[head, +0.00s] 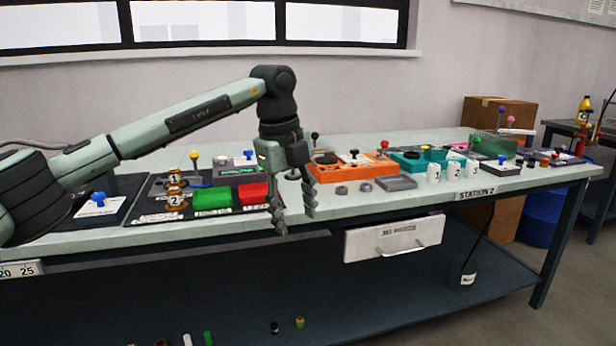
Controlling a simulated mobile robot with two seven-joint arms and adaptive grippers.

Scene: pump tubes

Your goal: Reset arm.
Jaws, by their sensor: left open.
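My left arm comes in from the left and reaches over the front part of the long table (340,204). My left gripper (294,222) points down at the table's front edge, with its two fingers apart and nothing between them. It hangs just right of the red block (252,194) and left of the orange panel (352,172). The gripper hides part of the table behind it. My right gripper is not in view.
A green block (212,198) and stacked brass parts (175,190) lie left of the gripper. White numbered cups (434,173) stand to the right. A drawer (393,240) hangs under the table front. A cardboard box (500,118) stands behind the right end.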

